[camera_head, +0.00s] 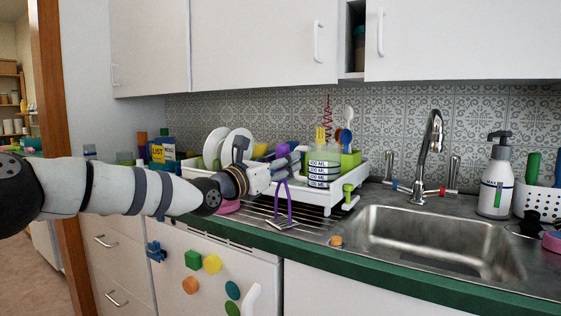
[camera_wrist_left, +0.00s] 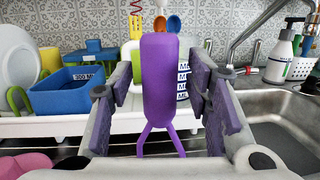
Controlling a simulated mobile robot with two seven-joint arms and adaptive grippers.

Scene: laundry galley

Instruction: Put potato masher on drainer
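The potato masher has a purple handle and two prongs (camera_head: 290,207) leading down to a flat metal head. Its head is at the grooved metal drainboard (camera_head: 258,214) in front of the white dish drainer (camera_head: 318,196); I cannot tell if it bears on the metal. My left gripper (camera_head: 285,172) reaches in from the left at the masher's top. In the left wrist view, the upright purple handle (camera_wrist_left: 159,85) stands between the two spread fingers (camera_wrist_left: 160,105), with a visible gap on each side. My right gripper is not in view.
The drainer holds plates (camera_head: 226,145), a blue container (camera_wrist_left: 66,90), a measuring cup (camera_head: 318,166) and utensils. The sink (camera_head: 435,238) and faucet (camera_head: 430,145) lie right. A soap bottle (camera_head: 495,180) stands beyond. A cork-like piece (camera_head: 336,240) sits by the counter edge.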

